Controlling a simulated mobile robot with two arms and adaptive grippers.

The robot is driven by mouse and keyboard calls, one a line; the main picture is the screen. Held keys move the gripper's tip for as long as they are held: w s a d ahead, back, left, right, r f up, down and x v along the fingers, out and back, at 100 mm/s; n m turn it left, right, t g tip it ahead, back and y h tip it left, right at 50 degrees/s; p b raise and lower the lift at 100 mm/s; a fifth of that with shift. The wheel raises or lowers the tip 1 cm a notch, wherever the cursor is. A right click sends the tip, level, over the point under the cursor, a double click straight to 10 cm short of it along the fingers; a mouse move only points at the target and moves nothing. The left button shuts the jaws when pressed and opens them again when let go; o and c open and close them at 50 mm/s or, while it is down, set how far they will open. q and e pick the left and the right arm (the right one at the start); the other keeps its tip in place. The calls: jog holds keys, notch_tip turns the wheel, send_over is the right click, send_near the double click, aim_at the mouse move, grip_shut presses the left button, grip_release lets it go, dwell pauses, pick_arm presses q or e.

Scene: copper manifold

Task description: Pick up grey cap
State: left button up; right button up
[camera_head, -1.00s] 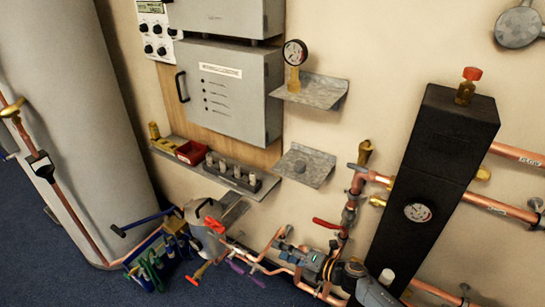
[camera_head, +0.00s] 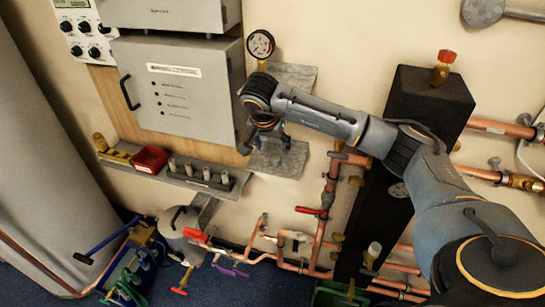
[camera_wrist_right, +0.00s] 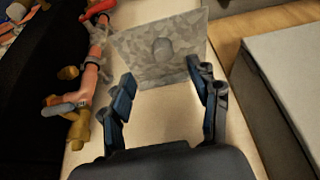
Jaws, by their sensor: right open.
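The grey cap (camera_wrist_right: 163,50) is a small rounded grey piece on a mottled grey metal shelf (camera_wrist_right: 190,28) in the right wrist view. In the head view the same lower shelf (camera_head: 285,163) shows on the wall, and my gripper hides the cap. My right gripper (camera_head: 266,146) is over this shelf, pointing down at it. In the wrist view the right gripper (camera_wrist_right: 160,74) is open and empty. The cap lies beyond its fingertips, roughly between their lines, and apart from them. My left gripper is not in view.
An upper shelf with a gauge (camera_head: 261,44) is just above my right gripper. A grey cabinet (camera_head: 180,90) stands close on its left. Copper pipes (camera_head: 331,185) and a black column (camera_head: 425,110) are to the right, behind my arm.

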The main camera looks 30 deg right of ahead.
aim_at(274, 160)
jog(key=x, duration=0.3)
jog(key=shift+w+f, duration=0.15)
jog(key=shift+f, duration=0.15)
jog(key=shift+w+d+f+p, duration=0.1)
jog(key=shift+f+p, duration=0.35)
jog(key=shift+p, duration=0.2)
jog(key=p+x, duration=0.1)
jog(key=x, duration=0.2)
jog(key=shift+w+d+f, duration=0.1)
jog(key=shift+d+f, duration=0.05)
jog(key=shift+f, duration=0.2)
jog(key=shift+w+d+f, duration=0.1)
jog(key=shift+w+f, duration=0.05)
jog(key=shift+f, duration=0.2)
jog(key=c, duration=0.9)
